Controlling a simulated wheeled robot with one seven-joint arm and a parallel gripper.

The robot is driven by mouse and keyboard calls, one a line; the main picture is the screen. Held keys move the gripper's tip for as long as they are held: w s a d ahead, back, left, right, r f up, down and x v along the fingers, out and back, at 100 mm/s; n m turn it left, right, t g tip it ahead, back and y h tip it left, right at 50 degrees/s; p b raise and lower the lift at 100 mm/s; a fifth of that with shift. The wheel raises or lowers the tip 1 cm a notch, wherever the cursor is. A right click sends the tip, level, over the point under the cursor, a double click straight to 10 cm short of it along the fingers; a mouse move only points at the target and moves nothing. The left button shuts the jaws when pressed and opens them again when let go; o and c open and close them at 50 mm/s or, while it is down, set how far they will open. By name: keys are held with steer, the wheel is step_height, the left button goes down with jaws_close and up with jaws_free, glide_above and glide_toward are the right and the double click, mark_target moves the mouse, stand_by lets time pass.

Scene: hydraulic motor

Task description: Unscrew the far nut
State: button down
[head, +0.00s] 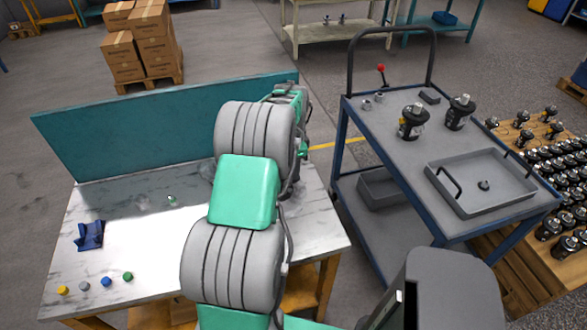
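I cannot tell which piece is the far nut. Two small grey nut-like pieces, one (380,97) behind the other (366,104), stand at the far left corner of the blue cart's grey top (395,150). Two black motors with pale tops, a left one (411,123) and a right one (459,112), stand upright on the same top. Their fine details are too small to make out. My arm reaches over the right part of the marble-topped table (140,250). My gripper is hidden behind my own arm links, so its fingers do not show.
A grey tray (470,208) with a small dark part fills the cart's front. A red-knobbed lever (381,70) stands at its back. A blue holder (89,235) and several coloured knobs lie on the table. A teal panel (130,135) edges its back.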

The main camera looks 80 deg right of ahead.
steer(key=n, duration=0.5)
steer(key=shift+n, duration=0.3)
steer(key=n, duration=0.4)
steer(key=shift+n, duration=0.4)
steer(key=c, duration=1.5)
jaws_free()
steer(key=shift+r, duration=0.1)
